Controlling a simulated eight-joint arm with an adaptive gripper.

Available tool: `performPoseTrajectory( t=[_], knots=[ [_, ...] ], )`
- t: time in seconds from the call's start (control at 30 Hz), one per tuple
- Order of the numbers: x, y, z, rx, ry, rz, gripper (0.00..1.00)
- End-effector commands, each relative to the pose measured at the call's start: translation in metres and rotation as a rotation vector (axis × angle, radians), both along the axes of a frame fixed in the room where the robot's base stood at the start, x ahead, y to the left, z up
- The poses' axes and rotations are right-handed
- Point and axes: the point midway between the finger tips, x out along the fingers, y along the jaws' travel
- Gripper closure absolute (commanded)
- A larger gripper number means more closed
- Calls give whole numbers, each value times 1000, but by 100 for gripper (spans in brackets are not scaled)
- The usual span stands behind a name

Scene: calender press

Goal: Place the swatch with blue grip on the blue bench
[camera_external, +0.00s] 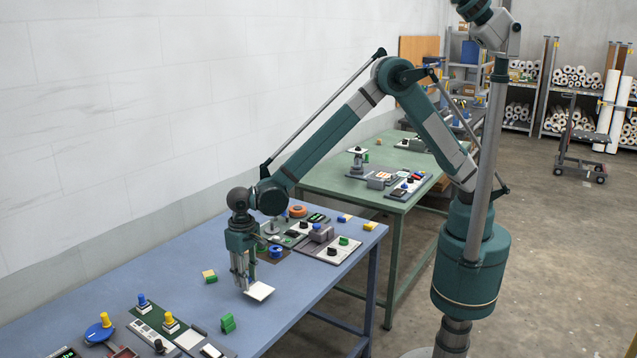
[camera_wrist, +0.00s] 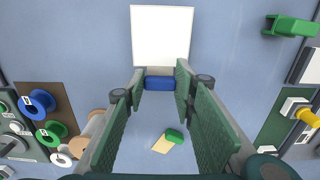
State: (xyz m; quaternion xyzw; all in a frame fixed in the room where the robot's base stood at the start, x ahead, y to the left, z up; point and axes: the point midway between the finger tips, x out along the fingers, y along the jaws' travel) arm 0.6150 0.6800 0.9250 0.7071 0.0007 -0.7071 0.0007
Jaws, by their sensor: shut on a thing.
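My gripper (camera_external: 245,284) points down over the near-middle part of the blue bench (camera_external: 165,262). In the wrist view its two fingers (camera_wrist: 160,80) are shut on the blue grip (camera_wrist: 159,84) of a white square swatch (camera_wrist: 161,36). The swatch (camera_external: 260,291) sticks out to the right of the fingertips in the external view. It looks low, close to the bench top. I cannot tell whether it touches the surface. The fingers hide the blue grip in the external view.
A tan piece with a green grip (camera_external: 209,276) lies left of my gripper. A green block (camera_external: 228,323) lies nearer the camera. Control panels with knobs (camera_external: 170,325) fill the bench's near end; more devices (camera_external: 320,235) stand behind. A green bench (camera_external: 325,178) is beyond.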

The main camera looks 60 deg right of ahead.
Motion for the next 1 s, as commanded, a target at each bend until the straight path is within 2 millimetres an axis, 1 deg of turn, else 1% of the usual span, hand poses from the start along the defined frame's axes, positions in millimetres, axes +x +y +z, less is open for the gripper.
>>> performPoseTrajectory(
  t=[0.03, 0.2, 0.7, 0.73, 0.8, 0.83, 1.0],
  knots=[
    [0, 0, -7, 0, 0, 0, 83],
    [0, 0, -21, 0, 0, 0, 83],
    [0, 0, -28, 0, 0, 0, 83],
    [0, 0, -27, 0, 0, 0, 70],
    [0, 0, -27, 0, 0, 0, 61],
    [0, 0, -27, 0, 0, 0, 58],
    [0, 0, -26, 0, 0, 0, 58]
  ],
)
